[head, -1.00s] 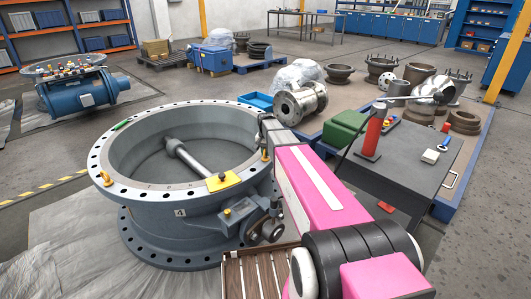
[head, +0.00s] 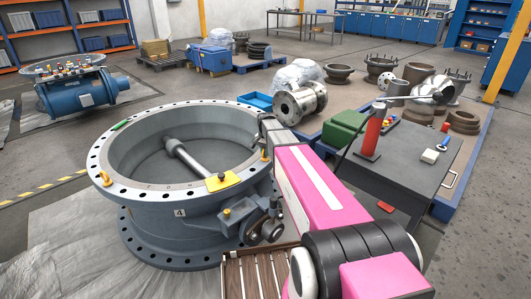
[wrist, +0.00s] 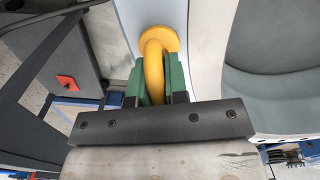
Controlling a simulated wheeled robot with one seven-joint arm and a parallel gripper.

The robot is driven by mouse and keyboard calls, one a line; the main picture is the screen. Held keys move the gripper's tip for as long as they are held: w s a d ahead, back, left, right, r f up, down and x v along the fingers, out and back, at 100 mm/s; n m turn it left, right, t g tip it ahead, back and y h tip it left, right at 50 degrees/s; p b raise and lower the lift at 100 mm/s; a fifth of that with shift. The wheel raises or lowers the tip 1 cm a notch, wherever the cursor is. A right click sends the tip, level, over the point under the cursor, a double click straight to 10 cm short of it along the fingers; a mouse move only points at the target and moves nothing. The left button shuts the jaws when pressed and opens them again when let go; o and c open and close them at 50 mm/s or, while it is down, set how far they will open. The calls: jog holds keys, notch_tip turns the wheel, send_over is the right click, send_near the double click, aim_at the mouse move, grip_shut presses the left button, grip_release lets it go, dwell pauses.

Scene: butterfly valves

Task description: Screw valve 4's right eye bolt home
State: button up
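Valve 4 (head: 180,213) is a large grey ring body with a light drilled flange on top, and its number plate faces me. Its right eye bolt (head: 265,155) is yellow and stands on the right side of the flange. In the wrist view the eye bolt (wrist: 153,68) shows as a thick yellow ring above a round collar at the flange. My gripper (wrist: 157,85) has its green fingers close against both sides of the ring. In the head view my gripper (head: 266,145) is above the flange, its fingers mostly hidden. Any gap under the collar is hard to tell.
Another yellow eye bolt (head: 105,177) stands on the flange's left side. A dark table (head: 405,165) with a red bottle (head: 371,138) stands right of my arm. A steel flanged pipe piece (head: 300,102) lies behind.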

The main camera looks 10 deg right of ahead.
jog(key=o, duration=0.4)
jog(key=shift+o, duration=0.2)
jog(key=shift+r, duration=0.1)
notch_tip(320, 180, up, 11)
jog(key=shift+f, duration=0.2)
jog(key=s+f+n, duration=0.2)
jog(key=s+f, duration=0.2)
jog(key=s, duration=0.5)
jog(key=s+f+n, duration=0.3)
jog(key=s+f, duration=0.1)
jog(key=s, duration=0.6)
jog(key=s+f+n, duration=0.2)
jog(key=s+f, duration=0.3)
jog(key=s, duration=0.4)
jog(key=shift+s+a+n, duration=0.15)
jog(key=shift+s+n, duration=0.15)
jog(key=shift+s, duration=0.1)
